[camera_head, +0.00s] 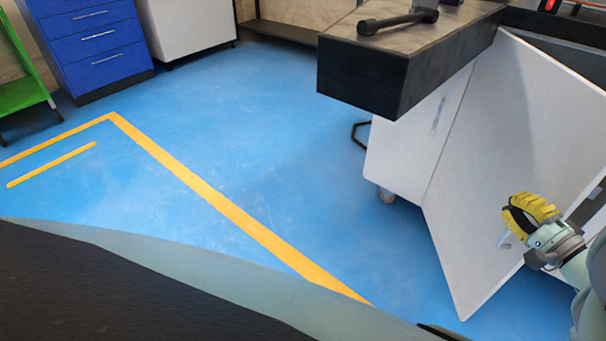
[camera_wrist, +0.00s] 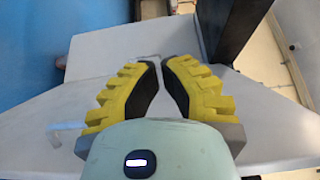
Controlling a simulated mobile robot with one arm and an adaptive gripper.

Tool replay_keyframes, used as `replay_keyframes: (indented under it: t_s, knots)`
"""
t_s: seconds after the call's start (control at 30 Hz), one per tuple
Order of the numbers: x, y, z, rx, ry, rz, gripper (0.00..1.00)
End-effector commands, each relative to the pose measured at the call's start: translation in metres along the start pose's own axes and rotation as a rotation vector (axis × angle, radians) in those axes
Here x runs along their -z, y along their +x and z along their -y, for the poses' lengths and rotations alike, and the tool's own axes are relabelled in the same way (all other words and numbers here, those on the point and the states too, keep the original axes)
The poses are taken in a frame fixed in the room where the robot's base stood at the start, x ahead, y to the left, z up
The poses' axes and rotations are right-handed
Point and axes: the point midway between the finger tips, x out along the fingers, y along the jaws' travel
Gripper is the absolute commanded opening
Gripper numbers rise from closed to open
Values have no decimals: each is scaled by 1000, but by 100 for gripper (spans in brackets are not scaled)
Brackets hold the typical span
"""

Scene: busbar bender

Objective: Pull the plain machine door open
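A plain white machine door (camera_head: 500,150) stands swung out from the cabinet under the dark bench top, with its joined edge on the left. It also shows in the wrist view (camera_wrist: 270,125). A pale bar handle (camera_head: 504,239) sits near its free edge, just left of my gripper (camera_head: 528,212). In the wrist view the handle (camera_wrist: 66,127) lies left of my fingers. My gripper (camera_wrist: 160,64) has yellow ribbed fingers with black pads, parted by a narrow gap with nothing between them. Whether a finger touches the door is unclear.
Another white panel with a handle (camera_head: 438,116) stands left of the door. The thick dark bench top (camera_head: 365,75) juts out above, with a black tool (camera_head: 397,20) on it. Open blue floor (camera_head: 270,150) with yellow lines lies left; blue drawers (camera_head: 95,45) stand behind.

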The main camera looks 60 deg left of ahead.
Motion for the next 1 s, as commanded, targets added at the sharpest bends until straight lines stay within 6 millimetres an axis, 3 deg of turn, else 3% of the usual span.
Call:
replay_keyframes:
  t_s: [0.17,0.4,1.0]
  knots:
    - [-2,40,-1,-1,-1,11,0]
    - [-22,58,2,-1,0,2,0]
    - [-29,65,-1,-3,-2,4,0]
